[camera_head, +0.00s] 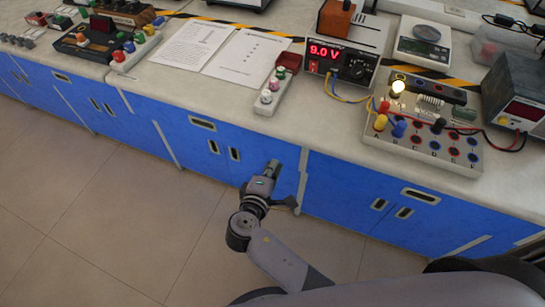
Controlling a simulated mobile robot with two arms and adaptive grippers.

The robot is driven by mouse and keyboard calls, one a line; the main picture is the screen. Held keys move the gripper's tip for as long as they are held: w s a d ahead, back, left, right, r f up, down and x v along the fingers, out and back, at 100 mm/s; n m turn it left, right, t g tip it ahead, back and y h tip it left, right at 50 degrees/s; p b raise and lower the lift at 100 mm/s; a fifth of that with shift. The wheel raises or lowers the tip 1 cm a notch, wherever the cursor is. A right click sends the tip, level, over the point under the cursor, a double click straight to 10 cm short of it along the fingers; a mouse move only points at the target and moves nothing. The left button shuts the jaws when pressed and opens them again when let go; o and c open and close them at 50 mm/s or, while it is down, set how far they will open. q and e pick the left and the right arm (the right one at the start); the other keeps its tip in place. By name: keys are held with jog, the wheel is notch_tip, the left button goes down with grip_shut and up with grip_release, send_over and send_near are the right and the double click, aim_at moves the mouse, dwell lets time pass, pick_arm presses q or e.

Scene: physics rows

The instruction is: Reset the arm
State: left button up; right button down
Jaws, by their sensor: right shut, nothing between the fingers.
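My right gripper (271,168) is shut and empty. It is in front of the blue cabinet doors, below the bench's front edge, at the middle of the head view. It appears apart from the bench, with its fingers pointing toward the bench top. My right arm (277,259) comes in from the lower right and is bent at the wrist. My left gripper and left arm do not show.
The pale bench top (218,100) carries a power supply (350,62) reading 9.0 V, a circuit board (424,135) with a lit bulb, a scale (423,42), a meter (517,95) and paper sheets (246,55). The tiled floor (95,215) at left is clear.

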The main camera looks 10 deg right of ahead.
jog(key=shift+f, duration=0.5)
jog(key=s+d+f+g+y, duration=0.15)
jog(key=s+f, duration=0.25)
jog(key=f, duration=0.5)
jog(key=s+d+f+m+g+y, duration=0.1)
jog(key=s+f+g, duration=0.3)
jog(key=f, duration=0.5)
jog(key=s+d+f+g+y, duration=0.1)
jog(key=s+d+f+y, duration=0.1)
jog(key=s+f, duration=0.45)
jog(key=s+d+f+m+g, duration=0.1)
jog(key=s+d+f+m, duration=0.2)
jog(key=s+f, duration=0.2)
jog(key=s+d+f+m+g+y, duration=0.1)
jog(key=s+f, duration=0.4)
jog(key=s, duration=0.7)
jog(key=s+d+f+m+g+y+p, duration=0.1)
jog(key=s+d+f+m+g, duration=0.2)
jog(key=s+d+f+m, duration=0.2)
jog(key=s+d, duration=0.1)
jog(key=s, duration=0.2)
jog(key=shift+s+f, duration=0.2)
jog(key=shift+s, duration=0.05)
